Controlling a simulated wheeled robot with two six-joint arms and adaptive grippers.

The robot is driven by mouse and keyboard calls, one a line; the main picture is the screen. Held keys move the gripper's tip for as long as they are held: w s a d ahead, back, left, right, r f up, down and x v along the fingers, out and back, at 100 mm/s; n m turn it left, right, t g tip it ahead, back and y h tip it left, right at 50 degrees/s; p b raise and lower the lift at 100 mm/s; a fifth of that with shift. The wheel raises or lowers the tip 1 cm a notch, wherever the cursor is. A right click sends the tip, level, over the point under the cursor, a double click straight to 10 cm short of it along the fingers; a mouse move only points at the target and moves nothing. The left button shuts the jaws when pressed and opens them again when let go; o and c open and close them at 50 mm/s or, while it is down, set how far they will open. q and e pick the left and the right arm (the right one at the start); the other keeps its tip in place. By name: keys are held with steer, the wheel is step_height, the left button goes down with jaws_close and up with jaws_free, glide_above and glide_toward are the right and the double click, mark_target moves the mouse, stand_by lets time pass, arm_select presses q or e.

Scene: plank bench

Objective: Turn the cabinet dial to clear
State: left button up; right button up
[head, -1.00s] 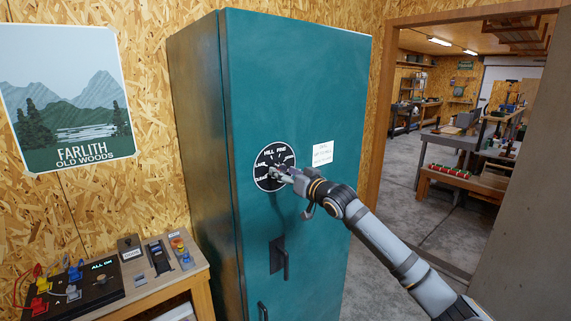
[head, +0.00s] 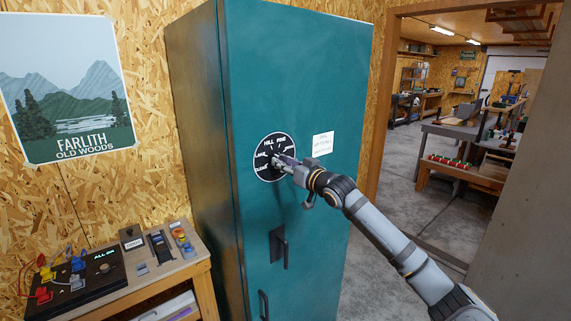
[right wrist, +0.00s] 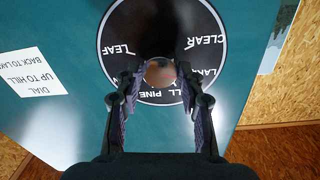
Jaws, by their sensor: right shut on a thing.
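The dial (head: 268,148) is a round black plate with white lettering on the front of the teal cabinet (head: 300,75). In the right wrist view the dial face (right wrist: 130,30) is seen upside down and reads LEAF, CLEAR, LAKE, HILL and PINE. My right gripper (head: 283,160) is at the dial. In the wrist view its fingers (right wrist: 160,78) stand on both sides of the round centre knob (right wrist: 160,70) and are shut on it. The knob's pointer is hidden by shadow and fingers, so I cannot tell its setting. My left gripper is not in view.
A white note (right wrist: 28,72) right of the dial reads DIAL UP TO HILL BACK TO LAKE. A dark handle (head: 279,248) sits below the dial. A bench with a switch panel (head: 85,280) stands at left. A doorway opens onto another workshop at right.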

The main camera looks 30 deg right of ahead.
steer(key=shift+n+p, duration=0.9)
steer(key=shift+n, duration=3.3)
steer(key=o, duration=1.2)
step_height(320, 180, up, 10)
steer(key=shift+f, duration=0.1)
